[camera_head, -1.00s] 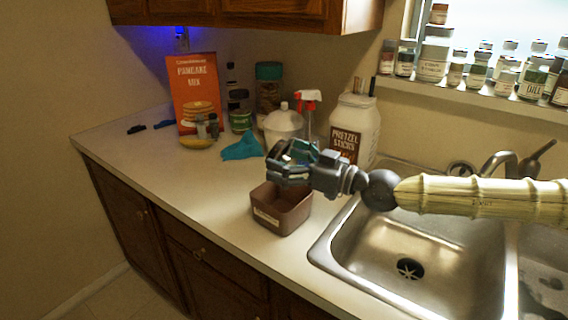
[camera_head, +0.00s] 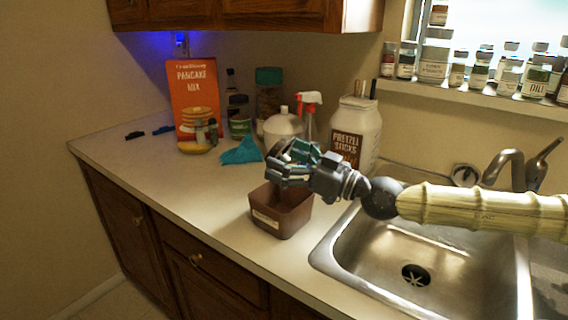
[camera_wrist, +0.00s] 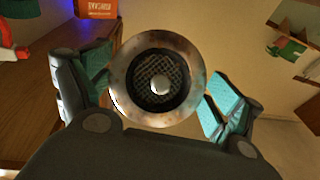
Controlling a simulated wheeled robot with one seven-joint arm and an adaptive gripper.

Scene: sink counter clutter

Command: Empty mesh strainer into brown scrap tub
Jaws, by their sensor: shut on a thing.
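The brown scrap tub (camera_head: 282,219) stands on the counter just left of the sink, with a pale label on its front. My gripper (camera_head: 280,165) is directly above the tub, pointing left. The mesh strainer (camera_wrist: 155,80) shows in the wrist view as a round metal rim with a dark mesh basket and a pale knob in its centre. It sits between the teal-padded fingers of my gripper (camera_wrist: 155,88), which is shut on it. The strainer is hidden by the fingers in the head view. I cannot tell whether scraps are in it.
The steel sink (camera_head: 420,265) lies to the right. Behind the tub are a blue cloth (camera_head: 241,151), a spray bottle (camera_head: 309,115) and a pretzel jar (camera_head: 355,130). A pancake mix box (camera_head: 195,100) stands farther left. The counter left of the tub is clear.

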